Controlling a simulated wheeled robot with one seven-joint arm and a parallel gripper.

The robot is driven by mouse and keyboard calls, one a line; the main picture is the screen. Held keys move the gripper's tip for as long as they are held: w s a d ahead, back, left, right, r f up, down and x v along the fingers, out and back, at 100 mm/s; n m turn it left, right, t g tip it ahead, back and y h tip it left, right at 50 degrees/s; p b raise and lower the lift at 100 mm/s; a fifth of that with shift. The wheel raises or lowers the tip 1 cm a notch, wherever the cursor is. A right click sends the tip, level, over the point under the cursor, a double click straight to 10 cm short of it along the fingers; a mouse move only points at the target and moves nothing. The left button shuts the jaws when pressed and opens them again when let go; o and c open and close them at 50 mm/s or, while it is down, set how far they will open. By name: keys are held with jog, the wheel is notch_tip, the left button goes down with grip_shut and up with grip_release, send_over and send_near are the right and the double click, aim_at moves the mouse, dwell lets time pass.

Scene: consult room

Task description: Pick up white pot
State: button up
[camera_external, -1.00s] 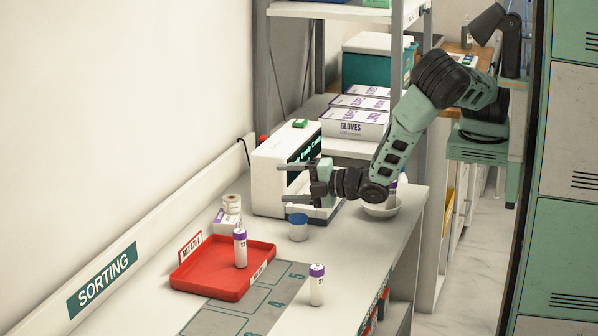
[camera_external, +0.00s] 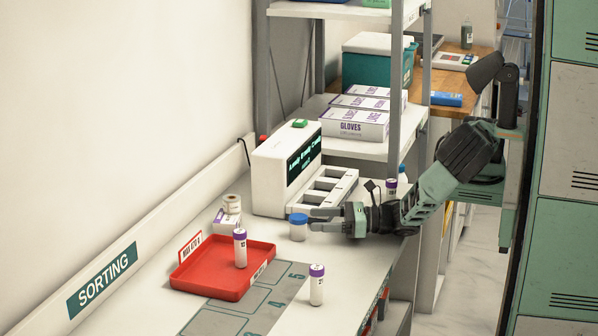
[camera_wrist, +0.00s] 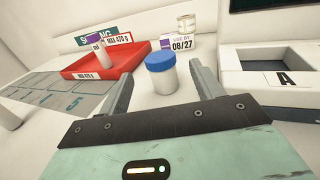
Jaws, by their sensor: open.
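The white pot (camera_external: 298,232) is a small jar with a blue lid, upright on the white bench between the red tray and the analyser. My gripper (camera_external: 313,219) is low over the bench just right of the pot, pointing left, open and empty. Its fingertips are close to the pot's right side; I cannot tell whether they touch. In the wrist view the pot (camera_wrist: 164,82) stands upright ahead, framed between the two spread fingers of my gripper (camera_wrist: 164,70).
A red tray (camera_external: 190,284) holds an upright purple-capped tube (camera_external: 240,252); another tube (camera_external: 316,288) stands in front. A white analyser (camera_external: 275,178) with slots is behind the gripper.

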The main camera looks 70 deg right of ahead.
aim_at(299, 217)
jog(key=p+x, duration=0.1)
jog(key=x, duration=0.4)
jog(key=shift+w+a, duration=0.15)
jog(key=shift+w, duration=0.25)
jog(key=shift+c, duration=0.4)
jog(key=c, duration=1)
